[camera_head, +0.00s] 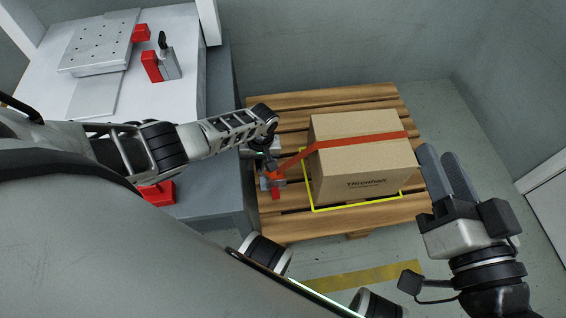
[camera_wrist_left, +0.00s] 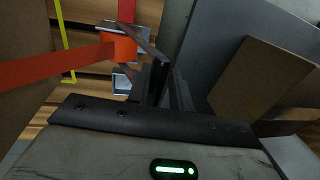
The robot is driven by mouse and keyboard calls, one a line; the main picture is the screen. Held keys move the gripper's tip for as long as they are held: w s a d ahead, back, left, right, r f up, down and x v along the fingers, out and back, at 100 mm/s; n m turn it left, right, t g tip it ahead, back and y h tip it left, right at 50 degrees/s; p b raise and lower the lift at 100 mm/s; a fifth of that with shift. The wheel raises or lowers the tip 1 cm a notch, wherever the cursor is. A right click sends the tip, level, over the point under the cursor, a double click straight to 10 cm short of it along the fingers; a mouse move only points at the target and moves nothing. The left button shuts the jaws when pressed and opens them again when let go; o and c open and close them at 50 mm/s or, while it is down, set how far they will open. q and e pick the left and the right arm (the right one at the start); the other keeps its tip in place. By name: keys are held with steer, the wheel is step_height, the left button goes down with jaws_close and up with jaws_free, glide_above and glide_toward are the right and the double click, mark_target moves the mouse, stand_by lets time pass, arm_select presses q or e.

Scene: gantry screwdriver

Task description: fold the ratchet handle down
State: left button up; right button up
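The cardboard box (camera_head: 362,165) sits on a wooden pallet with an orange strap (camera_head: 350,142) over its top. The strap runs left and down to the ratchet (camera_head: 272,181) at the pallet's left side. In the left wrist view the orange strap (camera_wrist_left: 50,67) meets the ratchet's orange part (camera_wrist_left: 118,47), with a dark flat piece slanting beside it. My left gripper (camera_head: 266,160) is right by the ratchet. Its fingers (camera_wrist_left: 167,78) look close together, near the dark piece; contact is unclear. My right gripper (camera_head: 440,152) is right of the box, apart from it; its finger gap is unclear.
The pallet (camera_head: 330,96) lies on the floor, with a yellow outline (camera_head: 357,206) around the box's base. A grey-white table (camera_head: 190,100) at the left holds a metal plate (camera_head: 98,42) and red-and-grey clamps (camera_head: 160,65).

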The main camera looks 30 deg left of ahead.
arm_select(q)
steer(key=shift+s+a+f, duration=0.45)
steer(key=shift+s+a, duration=0.1)
steer(key=shift+a, duration=0.2)
steer(key=shift+f+y, duration=0.1)
steer(key=shift+y, duration=0.2)
